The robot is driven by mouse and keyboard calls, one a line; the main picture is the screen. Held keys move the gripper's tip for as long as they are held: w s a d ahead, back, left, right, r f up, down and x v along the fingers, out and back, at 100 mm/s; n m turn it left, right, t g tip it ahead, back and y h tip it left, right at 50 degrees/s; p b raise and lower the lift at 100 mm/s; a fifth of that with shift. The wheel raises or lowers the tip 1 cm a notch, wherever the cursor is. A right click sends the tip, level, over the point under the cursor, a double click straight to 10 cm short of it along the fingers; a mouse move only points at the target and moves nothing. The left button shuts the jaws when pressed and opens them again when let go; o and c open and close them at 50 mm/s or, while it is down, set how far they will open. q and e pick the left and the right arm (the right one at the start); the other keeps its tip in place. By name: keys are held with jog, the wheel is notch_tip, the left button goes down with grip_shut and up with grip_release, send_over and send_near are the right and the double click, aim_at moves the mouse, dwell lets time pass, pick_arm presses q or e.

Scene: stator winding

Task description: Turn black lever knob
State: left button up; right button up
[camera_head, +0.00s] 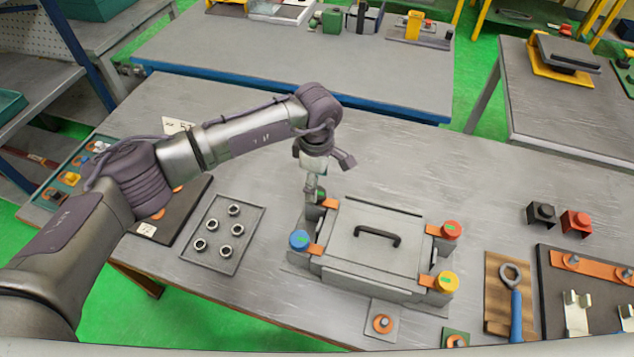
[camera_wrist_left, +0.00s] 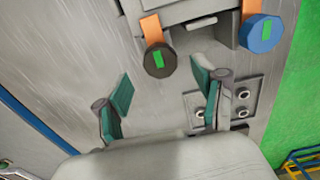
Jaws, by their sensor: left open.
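The black lever knob (camera_wrist_left: 160,62) has a green mark and sits on an orange lever (camera_wrist_left: 151,28) at a corner of the grey box (camera_head: 350,262). In the head view the black knob (camera_head: 320,194) is partly hidden by my left gripper (camera_head: 312,188). In the left wrist view my left gripper (camera_wrist_left: 161,84) is open and empty. Its two green-padded fingers stand apart, with the knob beyond them and between their tips; I see no contact. My right gripper is not in view.
The box carries a blue knob (camera_head: 299,240), a red knob (camera_head: 451,230), a yellow knob (camera_head: 446,282) and a black handle (camera_head: 377,238). A tray of metal rings (camera_head: 241,252) lies to the left. A blue-handled tool (camera_head: 516,312) lies right. The table behind the box is clear.

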aim_at(323, 198)
pick_arm(q)
jog(key=shift+f+p, duration=0.35)
jog(key=shift+f, duration=1.3)
